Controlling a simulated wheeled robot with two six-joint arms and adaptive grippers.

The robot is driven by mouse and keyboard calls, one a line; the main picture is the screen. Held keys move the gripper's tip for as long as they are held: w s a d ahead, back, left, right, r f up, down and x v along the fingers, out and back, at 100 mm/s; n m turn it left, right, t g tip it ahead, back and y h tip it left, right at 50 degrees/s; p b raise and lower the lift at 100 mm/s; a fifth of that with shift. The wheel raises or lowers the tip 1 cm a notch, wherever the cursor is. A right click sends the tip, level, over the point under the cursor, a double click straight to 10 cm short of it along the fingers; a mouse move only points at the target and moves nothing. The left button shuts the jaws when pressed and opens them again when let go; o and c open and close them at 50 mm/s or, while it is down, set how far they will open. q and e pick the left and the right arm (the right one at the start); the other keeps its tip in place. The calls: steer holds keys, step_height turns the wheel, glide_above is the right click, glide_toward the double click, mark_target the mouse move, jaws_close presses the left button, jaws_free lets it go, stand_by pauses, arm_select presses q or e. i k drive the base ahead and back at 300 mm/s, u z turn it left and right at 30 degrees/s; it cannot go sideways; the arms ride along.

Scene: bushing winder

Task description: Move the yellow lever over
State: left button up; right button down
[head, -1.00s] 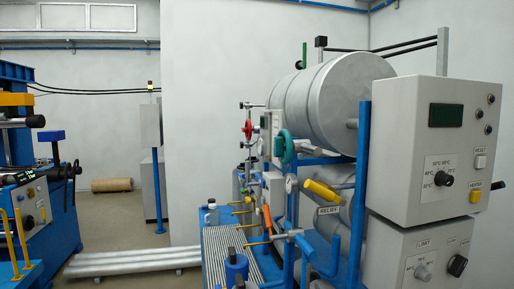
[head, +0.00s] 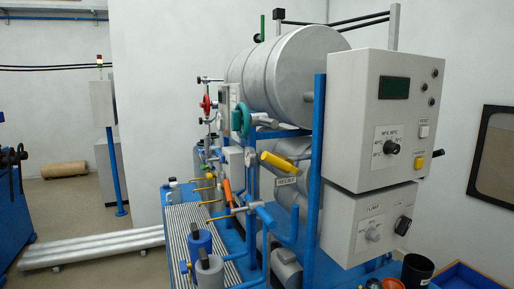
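The yellow lever (head: 279,164) is a thick yellow handle on the pipework of the blue-framed machine, near the middle of the head view. It slants down to the right, just left of the grey control boxes. Nothing touches the lever. Neither of my grippers shows in the head view.
The upper control box (head: 365,155) and lower box (head: 350,240) stand right of the lever. A blue post (head: 318,150) rises beside them. An orange handle (head: 227,190), a green handwheel (head: 240,121) and a red handwheel (head: 206,103) sit to the left. Open floor lies at left.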

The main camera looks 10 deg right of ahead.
mark_target(266, 156)
steer(key=k, duration=1.3)
steer(key=z, duration=0.65)
steer(key=i, duration=0.55)
steer(key=z, duration=0.7)
steer(key=i, duration=0.85)
steer(key=u, duration=0.75)
steer(key=i, duration=0.6)
steer(key=u, duration=0.6)
